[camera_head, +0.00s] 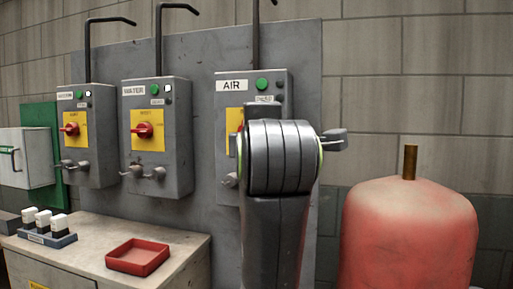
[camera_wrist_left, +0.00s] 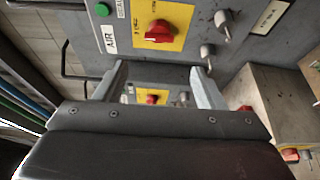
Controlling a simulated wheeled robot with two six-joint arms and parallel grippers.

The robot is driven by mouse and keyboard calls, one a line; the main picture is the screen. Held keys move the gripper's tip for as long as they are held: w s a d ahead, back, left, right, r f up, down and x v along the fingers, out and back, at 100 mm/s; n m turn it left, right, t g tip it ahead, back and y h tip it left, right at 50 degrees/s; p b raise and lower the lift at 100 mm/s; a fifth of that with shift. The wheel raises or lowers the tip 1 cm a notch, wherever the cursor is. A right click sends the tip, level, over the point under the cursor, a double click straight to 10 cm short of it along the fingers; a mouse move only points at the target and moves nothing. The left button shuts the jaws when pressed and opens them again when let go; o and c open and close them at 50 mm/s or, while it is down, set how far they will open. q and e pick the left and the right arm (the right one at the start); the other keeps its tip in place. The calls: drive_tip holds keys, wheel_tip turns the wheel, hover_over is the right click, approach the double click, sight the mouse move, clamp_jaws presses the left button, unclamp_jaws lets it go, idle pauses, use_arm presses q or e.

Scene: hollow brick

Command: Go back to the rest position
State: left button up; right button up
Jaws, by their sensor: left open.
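The fingers are not clear in the head view. My right gripper is not in view.
A bench (camera_head: 182,240) carries a red tray (camera_head: 138,257) and a rack (camera_head: 48,238) with several white-topped pieces. A red tank (camera_head: 408,240) stands at the right. Dark pipes (camera_head: 158,45) rise from the boxes.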

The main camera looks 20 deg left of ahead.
use_arm(q)
drive_tip(key=shift+s, duration=0.25)
drive_tip(key=shift+f, duration=0.1)
